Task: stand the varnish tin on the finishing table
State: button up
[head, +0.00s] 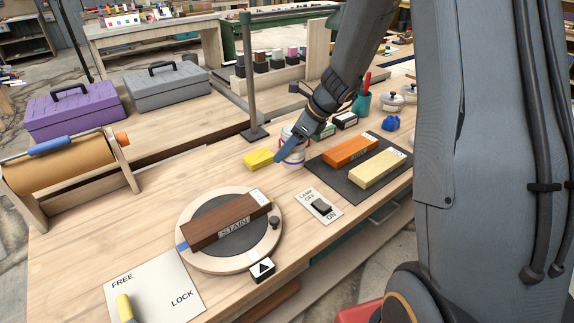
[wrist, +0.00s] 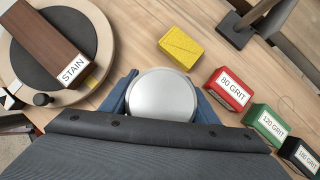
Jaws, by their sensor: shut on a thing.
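A round tin with a plain silver lid (wrist: 162,95) sits between the blue fingers of my gripper (wrist: 165,100) in the wrist view. In the head view the pale tin (head: 294,157) is partly hidden behind my gripper (head: 291,149), which is shut on it. The tin looks upright at the workbench (head: 160,190), between the yellow sponge and a dark mat. Its label cannot be read, and I cannot tell whether its base touches the wood. No table in view is marked as the finishing table.
A yellow sponge (head: 258,158) lies just left of the tin. A round turntable (head: 185,252) carries a brown STAIN block. A dark mat (head: 325,170) holds orange and cream blocks. Grit boxes (wrist: 228,88), a post (head: 248,80) and toolboxes (head: 75,108) stand nearby. Bare wood lies front left of the tin.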

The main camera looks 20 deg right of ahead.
aim_at(286, 162)
jog(key=shift+f, duration=3.15)
jog(key=shift+f, duration=0.1)
jog(key=o, duration=1.4)
jog(key=shift+r, duration=0.25)
jog(key=b+v, duration=0.1)
jog(key=v, duration=1)
jog(key=shift+s+d+r, duration=0.2)
jog(key=shift+d+r, duration=0.05)
